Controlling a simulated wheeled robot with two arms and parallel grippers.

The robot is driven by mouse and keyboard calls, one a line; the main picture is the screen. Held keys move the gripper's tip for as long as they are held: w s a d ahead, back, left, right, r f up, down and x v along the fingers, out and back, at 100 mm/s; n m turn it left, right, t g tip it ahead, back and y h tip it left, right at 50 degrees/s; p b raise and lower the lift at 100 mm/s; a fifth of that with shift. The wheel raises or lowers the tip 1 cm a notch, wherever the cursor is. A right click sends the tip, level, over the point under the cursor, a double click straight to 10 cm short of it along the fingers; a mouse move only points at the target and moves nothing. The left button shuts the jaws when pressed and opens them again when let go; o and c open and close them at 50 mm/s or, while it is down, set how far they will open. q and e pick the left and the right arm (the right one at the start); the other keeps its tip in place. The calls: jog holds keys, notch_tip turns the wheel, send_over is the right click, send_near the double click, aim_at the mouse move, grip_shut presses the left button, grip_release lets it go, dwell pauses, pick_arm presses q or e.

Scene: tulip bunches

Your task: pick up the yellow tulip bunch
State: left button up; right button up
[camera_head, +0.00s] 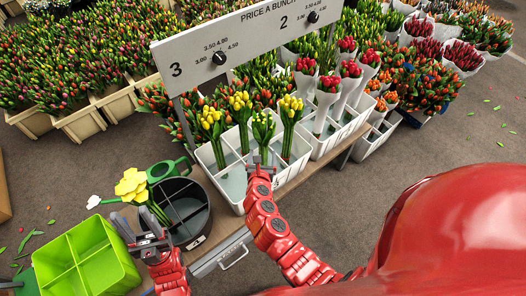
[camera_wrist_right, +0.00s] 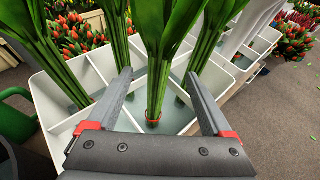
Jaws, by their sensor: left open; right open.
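Several yellow tulip bunches stand upright in a white divided crate (camera_head: 232,199). The front one (camera_head: 263,128) is directly beyond my right gripper (camera_head: 262,166). In the right wrist view, my right gripper (camera_wrist_right: 160,76) is open, its fingertips on either side of a bunch's green stems (camera_wrist_right: 157,88). A red band shows low on these stems; the blooms are out of that view. I cannot tell whether the stems are fully between the fingers. My left gripper (camera_head: 150,243) is open at the lower left, beside a round dark bucket, away from the crate.
Large yellow blooms (camera_head: 132,184) on green stems lean at the dark divided bucket (camera_head: 186,208). A green watering can (camera_head: 165,170) and a lime green divided box (camera_head: 90,262) are nearby. A price board (camera_head: 245,42) stands behind the crate. Other bunches (camera_wrist_right: 208,45) flank the stems closely.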

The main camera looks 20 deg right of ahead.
aim_at(263, 150)
jog(key=shift+w+d, duration=0.2)
jog(key=shift+w, duration=0.3)
jog(key=shift+x, duration=2.3)
grip_shut()
